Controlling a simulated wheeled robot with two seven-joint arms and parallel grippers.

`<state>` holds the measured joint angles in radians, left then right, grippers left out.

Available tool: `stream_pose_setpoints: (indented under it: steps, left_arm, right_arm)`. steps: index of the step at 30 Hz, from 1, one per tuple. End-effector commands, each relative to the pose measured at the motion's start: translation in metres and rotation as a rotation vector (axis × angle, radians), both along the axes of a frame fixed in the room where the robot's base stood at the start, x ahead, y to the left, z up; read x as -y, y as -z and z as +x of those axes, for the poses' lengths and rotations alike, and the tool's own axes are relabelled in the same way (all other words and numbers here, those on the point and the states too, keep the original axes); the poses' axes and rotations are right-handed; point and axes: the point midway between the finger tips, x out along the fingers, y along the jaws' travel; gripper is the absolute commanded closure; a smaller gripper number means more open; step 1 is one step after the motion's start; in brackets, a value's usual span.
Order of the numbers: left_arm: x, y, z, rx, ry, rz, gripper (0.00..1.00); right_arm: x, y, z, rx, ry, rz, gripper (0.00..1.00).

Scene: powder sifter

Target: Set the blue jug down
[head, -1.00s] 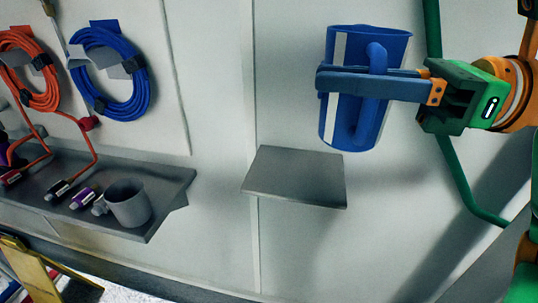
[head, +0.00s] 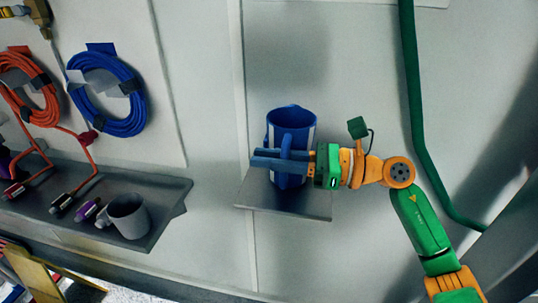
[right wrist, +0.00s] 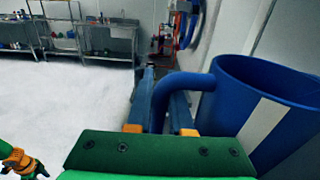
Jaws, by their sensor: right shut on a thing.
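The blue jug (head: 292,124) is upright over the small grey wall shelf (head: 310,204). In the head view its base appears at or just above the shelf top; I cannot tell whether it touches. My right gripper (head: 268,159) is shut on the jug's handle, coming from the right, and partly hides the jug's lower body. In the right wrist view the jug (right wrist: 268,85), with a white stripe on its side, stands at the right, its handle between the fingers (right wrist: 160,100).
A longer grey shelf (head: 165,190) at the left holds a grey mug (head: 130,217) and small connectors. Orange (head: 30,95) and blue (head: 110,90) cable coils hang above it. A green pipe (head: 412,90) runs down the wall at the right.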

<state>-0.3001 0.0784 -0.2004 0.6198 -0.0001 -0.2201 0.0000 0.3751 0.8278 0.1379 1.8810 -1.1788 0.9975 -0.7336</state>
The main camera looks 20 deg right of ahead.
Motion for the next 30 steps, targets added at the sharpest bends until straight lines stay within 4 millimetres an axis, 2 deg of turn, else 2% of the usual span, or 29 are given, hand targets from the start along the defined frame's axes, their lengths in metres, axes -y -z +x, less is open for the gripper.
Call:
stream_pose_setpoints:
  steps: [3, 4, 6, 7, 18, 22, 30]
  left_arm:
    - [0.0, 0.006, 0.0, 0.0, 0.0, 0.001, 0.5]
    - [0.0, 0.005, 0.0, 0.0, 0.0, 0.001, 0.5]
    - [-0.001, 0.004, 0.0, 0.0, 0.0, 0.001, 0.5]
    - [-0.001, 0.004, 0.0, 0.0, 0.0, 0.001, 0.5]
    - [-0.001, -0.001, 0.0, 0.0, 0.0, 0.002, 0.5]
    - [-0.001, 0.019, 0.0, 0.0, 0.0, 0.002, 0.5]
    - [-0.002, 0.052, 0.0, 0.001, 0.001, 0.003, 0.5]
  right_arm:
    - [0.0, 0.004, 0.0, 0.001, 0.0, 0.0, 1.0]
    - [0.0, 0.003, 0.0, 0.0, 0.0, 0.0, 0.75]
    - [0.0, 0.003, 0.0, 0.0, 0.0, 0.0, 0.56]
    - [0.0, 0.003, 0.0, 0.0, 0.0, 0.0, 0.51]
    - [0.001, -0.002, -0.001, -0.001, 0.001, 0.001, 0.51]
    - [0.021, 0.007, -0.012, -0.002, 0.004, -0.002, 0.51]
    - [0.07, 0.006, -0.046, -0.002, 0.004, -0.001, 0.51]
